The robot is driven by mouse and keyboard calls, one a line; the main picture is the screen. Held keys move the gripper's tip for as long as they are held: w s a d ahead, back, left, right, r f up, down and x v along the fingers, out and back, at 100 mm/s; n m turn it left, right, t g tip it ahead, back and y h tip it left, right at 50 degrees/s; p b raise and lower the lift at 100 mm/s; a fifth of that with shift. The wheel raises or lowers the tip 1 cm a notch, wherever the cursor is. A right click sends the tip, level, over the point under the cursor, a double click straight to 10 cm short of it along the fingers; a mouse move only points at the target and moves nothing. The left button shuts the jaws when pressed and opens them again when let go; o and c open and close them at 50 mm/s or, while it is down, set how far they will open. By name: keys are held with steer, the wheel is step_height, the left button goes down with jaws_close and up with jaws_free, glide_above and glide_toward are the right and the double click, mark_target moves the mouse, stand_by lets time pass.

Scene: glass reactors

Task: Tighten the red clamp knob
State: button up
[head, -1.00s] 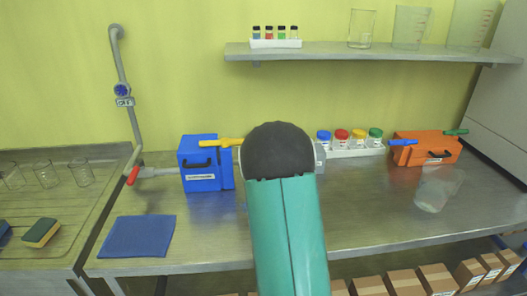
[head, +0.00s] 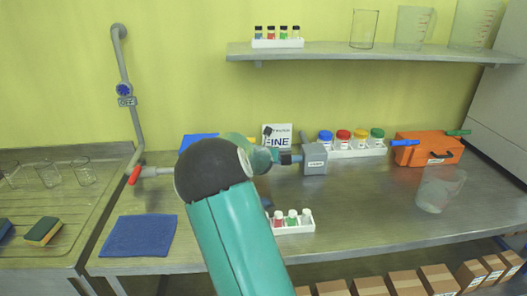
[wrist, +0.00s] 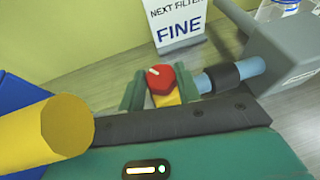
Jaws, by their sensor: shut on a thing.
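The red clamp knob (wrist: 160,77), with a white mark on its top, shows in the wrist view. A yellow part (wrist: 168,98) shows just below it. My gripper (wrist: 160,86) has one green finger on each side of the knob and is shut on it. A blue pipe (wrist: 250,67) with a black collar (wrist: 221,77) runs right from there to a grey box. In the head view my arm hides the knob; the grey box (head: 314,160) stands to the right of my gripper end.
A "FINE" sign (wrist: 178,25) stands behind the knob. A thick yellow handle (wrist: 55,128) is close at the left of the wrist view, with a blue box (head: 198,141) behind my arm. A vial rack (head: 298,228) stands in front. A blue cloth (head: 138,236) lies at left.

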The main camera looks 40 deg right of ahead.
steer(key=shift+w+r, duration=0.1)
steer(key=shift+r, duration=0.05)
steer(key=o, duration=1)
steer(key=v, duration=1.3)
steer(key=shift+s+a+r, duration=0.1)
steer(key=shift+s+a, duration=0.15)
steer(key=shift+s, duration=0.1)
